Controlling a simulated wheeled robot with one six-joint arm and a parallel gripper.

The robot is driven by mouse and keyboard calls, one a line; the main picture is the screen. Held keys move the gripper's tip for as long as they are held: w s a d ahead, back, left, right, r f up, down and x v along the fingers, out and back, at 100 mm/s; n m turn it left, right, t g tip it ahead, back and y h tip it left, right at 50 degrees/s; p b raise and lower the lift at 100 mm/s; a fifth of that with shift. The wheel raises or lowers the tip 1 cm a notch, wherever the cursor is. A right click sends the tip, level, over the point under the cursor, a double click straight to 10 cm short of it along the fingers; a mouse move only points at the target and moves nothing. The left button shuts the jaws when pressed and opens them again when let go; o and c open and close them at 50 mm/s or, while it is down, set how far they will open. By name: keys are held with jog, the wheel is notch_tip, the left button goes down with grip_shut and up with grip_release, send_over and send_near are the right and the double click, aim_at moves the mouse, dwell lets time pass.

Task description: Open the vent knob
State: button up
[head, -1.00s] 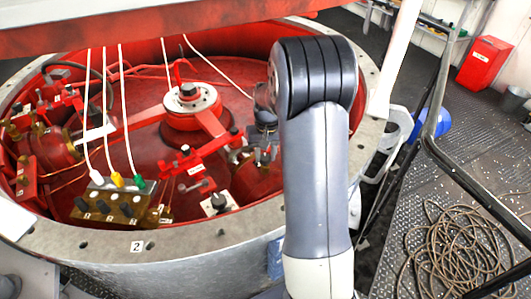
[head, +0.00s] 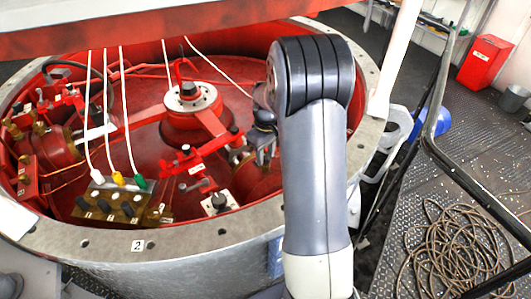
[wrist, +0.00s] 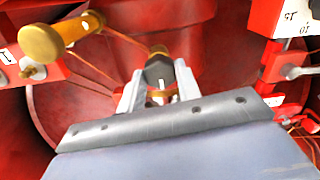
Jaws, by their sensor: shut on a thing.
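In the wrist view, my gripper (wrist: 157,92) is shut on a dark knob (wrist: 157,72) with brass-coloured parts above and below it. One pale finger is on each side of the knob. This appears to be the vent knob; its lower part is partly hidden by my gripper. In the head view, my gripper (head: 262,152) is inside the right part of the red round well, beside a red bracket. My arm hides part of it there, and the knob cannot be made out clearly.
A brass knob (wrist: 41,43) on a red fitting is at the upper left of the wrist view. A labelled red block (wrist: 296,20) is at right. In the head view, a plug panel (head: 115,205) with white cables stands left, inside the grey rim (head: 190,232). Coiled rope (head: 455,250) lies on the deck.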

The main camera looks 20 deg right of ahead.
aim_at(266, 155)
dwell(0.3)
jog(key=o, duration=1)
jog(key=shift+r, duration=0.1)
jog(key=r, duration=1)
jog(key=shift+w+d+r, duration=0.1)
jog(key=shift+d+r, duration=0.1)
jog(key=shift+r, duration=0.15)
jog(key=f, duration=1)
jog(key=shift+a+f, duration=0.2)
jog(key=shift+f, duration=0.2)
